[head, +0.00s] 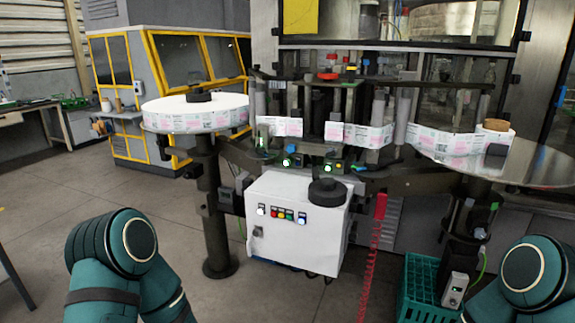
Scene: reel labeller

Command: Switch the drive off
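A white control cabinet (295,245) stands at the centre below the labeller. Its front has a row of small coloured buttons or lamps (282,215), white, red, green, yellow and blue, some of them lit. A dark switch (257,231) sits lower left on the same face; its position is too small to read. A small grey box with a green light (455,289) is mounted low on the right post. Which of these is the drive's switch I cannot tell. Only links of my arms show at the lower left and lower right; neither gripper is in view.
A label reel (195,115) lies on the left round table, and a metal disc (500,158) is at the right. A green crate (428,290) and a red coiled hose (370,260) are right of the cabinet. The floor in front of the cabinet is clear.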

